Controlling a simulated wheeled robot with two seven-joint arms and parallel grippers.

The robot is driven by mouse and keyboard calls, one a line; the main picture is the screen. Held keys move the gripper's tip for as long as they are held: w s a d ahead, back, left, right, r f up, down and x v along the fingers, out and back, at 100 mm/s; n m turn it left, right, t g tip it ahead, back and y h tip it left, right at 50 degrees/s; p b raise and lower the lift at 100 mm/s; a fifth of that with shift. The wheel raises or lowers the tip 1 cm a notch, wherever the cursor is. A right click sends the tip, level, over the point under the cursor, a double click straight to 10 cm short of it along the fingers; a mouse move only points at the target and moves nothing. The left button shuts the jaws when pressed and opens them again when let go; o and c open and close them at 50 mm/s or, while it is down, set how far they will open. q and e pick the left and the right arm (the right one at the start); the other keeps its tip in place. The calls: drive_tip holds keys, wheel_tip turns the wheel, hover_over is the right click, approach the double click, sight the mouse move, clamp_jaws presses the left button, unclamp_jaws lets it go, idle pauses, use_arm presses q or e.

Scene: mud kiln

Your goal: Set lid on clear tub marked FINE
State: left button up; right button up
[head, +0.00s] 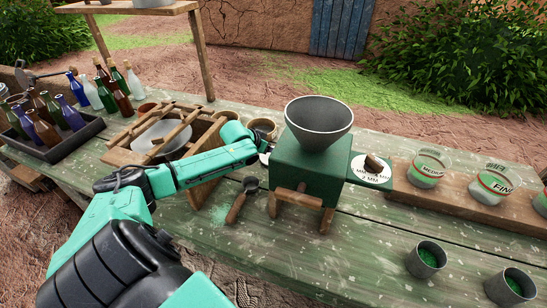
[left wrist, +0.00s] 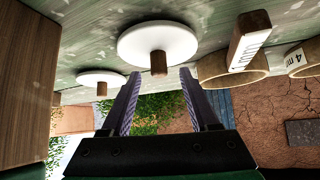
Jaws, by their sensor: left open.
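The clear tub marked FINE (head: 491,188) stands on a wooden board at the right of the head view, with green in it. Two white round lids with wooden knobs show in the left wrist view: a larger, nearer lid (left wrist: 146,36) and a smaller-looking one (left wrist: 86,77). My left gripper (left wrist: 160,74) is open and empty, its fingers toward the nearer lid's knob, which sits near the gap between the fingertips. In the head view its fingers are hidden behind the green mill (head: 308,170). My right gripper is out of view.
Two metal cups (head: 424,262) (head: 508,286) with green contents are at front right. A wooden frame (head: 128,156) and a bottle crate (head: 66,146) are left. Wooden rings (left wrist: 228,68) lie beside the lids.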

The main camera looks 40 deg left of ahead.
use_arm(q)
drive_tip(key=shift+w+f, duration=0.45)
drive_tip(key=shift+s+r, duration=0.1)
drive_tip(key=shift+c, duration=1.2)
clamp_jaws()
